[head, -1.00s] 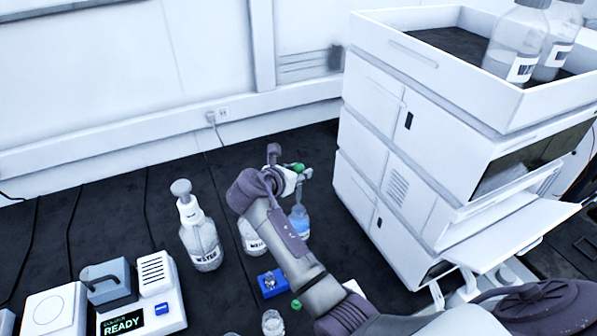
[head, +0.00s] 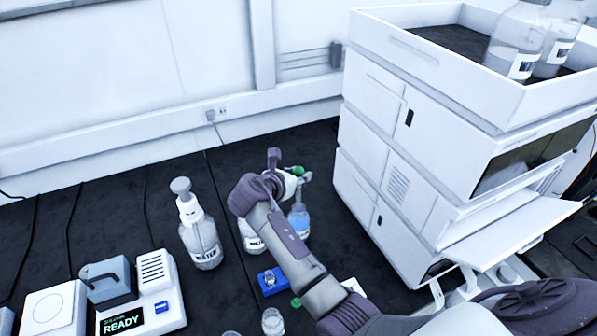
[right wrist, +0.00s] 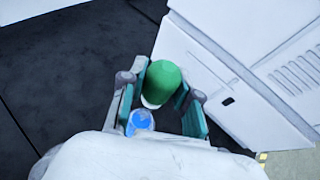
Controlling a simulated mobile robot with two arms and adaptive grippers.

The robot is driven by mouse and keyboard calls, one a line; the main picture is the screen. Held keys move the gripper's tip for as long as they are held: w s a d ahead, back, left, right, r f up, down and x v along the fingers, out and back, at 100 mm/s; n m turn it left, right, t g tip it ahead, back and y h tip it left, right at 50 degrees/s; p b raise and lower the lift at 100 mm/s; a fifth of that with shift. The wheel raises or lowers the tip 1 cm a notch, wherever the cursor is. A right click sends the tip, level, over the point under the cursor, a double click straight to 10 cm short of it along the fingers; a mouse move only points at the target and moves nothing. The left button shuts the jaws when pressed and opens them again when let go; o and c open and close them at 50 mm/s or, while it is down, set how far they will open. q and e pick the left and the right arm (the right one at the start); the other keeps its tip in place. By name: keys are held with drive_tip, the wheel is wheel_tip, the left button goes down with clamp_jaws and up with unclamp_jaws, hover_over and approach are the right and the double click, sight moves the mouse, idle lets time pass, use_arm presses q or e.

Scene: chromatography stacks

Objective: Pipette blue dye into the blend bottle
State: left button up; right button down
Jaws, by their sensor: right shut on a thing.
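My right gripper (head: 290,182) is shut on a dropper with a green bulb (head: 297,171). The green bulb (right wrist: 163,80) also shows between the fingers in the right wrist view. The small clear bottle of blue dye (head: 299,219) stands upright just below the gripper. Its blue liquid (right wrist: 141,121) shows under the fingers in the right wrist view. The dropper's tip is hidden, so I cannot tell whether it is inside the bottle. A small glass vessel (head: 272,321) stands near the bottom edge; I cannot tell if it is the blend bottle. My left gripper is out of view.
A water pump bottle (head: 203,244) stands to the left, and another labelled bottle (head: 250,236) is partly behind my arm. A blue block (head: 271,281) and a white device reading READY (head: 140,310) are nearer. The white instrument stack (head: 400,150) rises close on the right.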

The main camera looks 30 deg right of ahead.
sight(297, 198)
drive_tip(key=shift+f+b, duration=1.25)
drive_tip(key=shift+f, duration=3)
drive_tip(key=c, duration=1.4)
unclamp_jaws()
wheel_tip(297, 198, up, 13)
drive_tip(key=p, duration=1.5)
drive_tip(key=shift+f, duration=0.3)
